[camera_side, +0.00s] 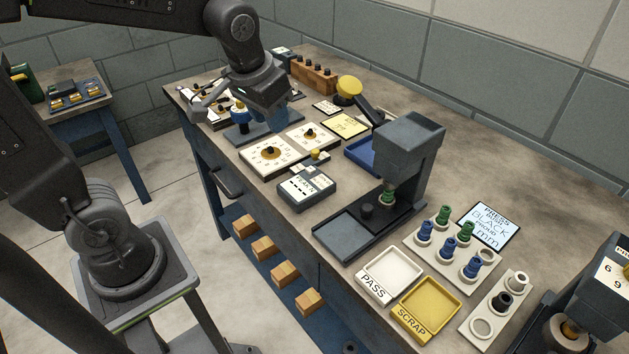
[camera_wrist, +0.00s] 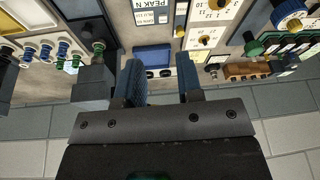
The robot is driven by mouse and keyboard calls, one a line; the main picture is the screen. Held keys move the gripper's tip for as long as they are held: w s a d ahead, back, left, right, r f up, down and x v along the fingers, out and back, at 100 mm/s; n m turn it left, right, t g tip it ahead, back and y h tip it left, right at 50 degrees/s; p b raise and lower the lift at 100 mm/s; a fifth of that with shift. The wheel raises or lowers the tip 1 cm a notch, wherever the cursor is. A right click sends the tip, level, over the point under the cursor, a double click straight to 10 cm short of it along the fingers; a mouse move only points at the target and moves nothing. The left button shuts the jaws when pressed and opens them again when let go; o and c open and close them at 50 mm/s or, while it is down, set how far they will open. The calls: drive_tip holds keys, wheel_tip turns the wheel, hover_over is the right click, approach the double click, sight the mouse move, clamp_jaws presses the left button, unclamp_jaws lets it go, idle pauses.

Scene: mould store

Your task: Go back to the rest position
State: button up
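My gripper (camera_side: 284,117) hangs above the back left part of the workbench (camera_side: 385,235) in the side view, its blue fingers pointing down. In the wrist view my gripper (camera_wrist: 159,76) shows two blue fingers well apart, with nothing held between them. A blue tray (camera_wrist: 152,54) lies on the bench beyond the gap between the fingers. No rest position is marked in either view.
The grey press (camera_side: 405,160) stands tall on the bench, with a green-topped part under it. The white PASS tray (camera_side: 391,268), yellow SCRAP tray (camera_side: 430,303) and rack of green and blue plugs (camera_side: 452,243) lie in front. Dial plates (camera_side: 270,152) lie below my gripper.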

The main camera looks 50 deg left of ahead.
drive_tip(key=s+d+r+m+t+h, duration=0.1)
drive_tip(key=s+d+t, duration=0.1)
drive_tip(key=s, duration=0.8)
drive_tip(key=shift+s+d+m, duration=0.2)
drive_tip(key=shift+d+m, duration=0.1)
drive_tip(key=shift+d, duration=0.15)
drive_tip(key=shift+r, duration=0.1)
idle(1.5)
